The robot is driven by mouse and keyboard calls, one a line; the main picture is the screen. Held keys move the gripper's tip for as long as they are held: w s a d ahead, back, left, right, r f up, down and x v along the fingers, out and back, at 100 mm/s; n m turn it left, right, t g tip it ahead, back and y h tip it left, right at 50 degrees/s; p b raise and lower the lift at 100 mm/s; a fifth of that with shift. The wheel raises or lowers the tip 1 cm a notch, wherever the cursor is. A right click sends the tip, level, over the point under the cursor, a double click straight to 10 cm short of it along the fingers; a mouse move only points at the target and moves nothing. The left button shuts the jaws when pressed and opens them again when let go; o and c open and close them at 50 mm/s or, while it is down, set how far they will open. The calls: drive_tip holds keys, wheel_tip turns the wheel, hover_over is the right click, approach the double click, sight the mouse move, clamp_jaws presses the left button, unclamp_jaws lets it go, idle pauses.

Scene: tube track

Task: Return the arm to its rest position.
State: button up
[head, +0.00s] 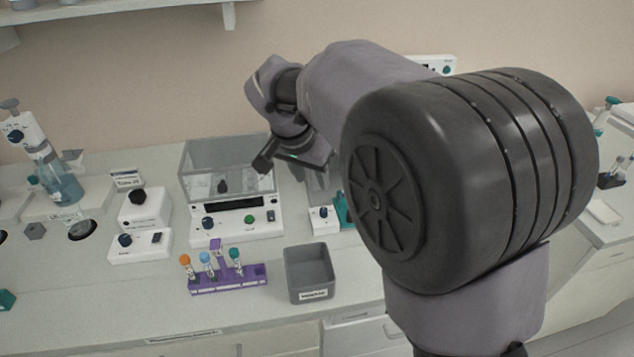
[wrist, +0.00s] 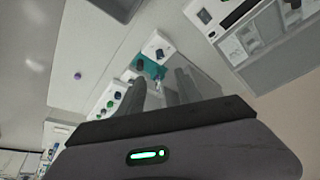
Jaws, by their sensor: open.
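My arm reaches up and to the left in the head view, with its large dark joint close to the camera. My gripper (head: 268,162) hangs in the air above the bench, in front of the clear-walled balance (head: 236,222) and near its upper right corner. In the wrist view my gripper's dark body (wrist: 160,120) fills the lower part. Its jaws are open, and I see nothing held between them. Part of the bench to the right is hidden behind my arm.
A purple rack (head: 228,280) holds several tubes with coloured caps. A grey open bin (head: 309,273) stands to its right. A stirrer-like device (head: 140,225) and a flask (head: 62,185) stand at the left. A shelf (head: 120,12) hangs above. The bench front is mostly clear.

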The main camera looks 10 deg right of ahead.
drive_tip(key=shift+s+a+r, duration=0.2)
drive_tip(key=shift+s+r, duration=0.05)
drive_tip(key=shift+r, duration=0.4)
drive_tip(key=s+d+r+n+t+y, duration=0.1)
drive_tip(key=s+r, duration=0.1)
drive_tip(key=s, duration=0.6)
drive_tip(key=s+d+r+n+y, duration=0.1)
drive_tip(key=s+r+y, duration=0.1)
drive_tip(key=s, duration=0.7)
drive_tip(key=s+a+f+n+t+y, duration=0.1)
drive_tip(key=s+f, duration=0.2)
drive_tip(key=s, duration=0.8)
drive_tip(key=shift+a+y, duration=0.15)
drive_tip(key=shift+y, duration=0.25)
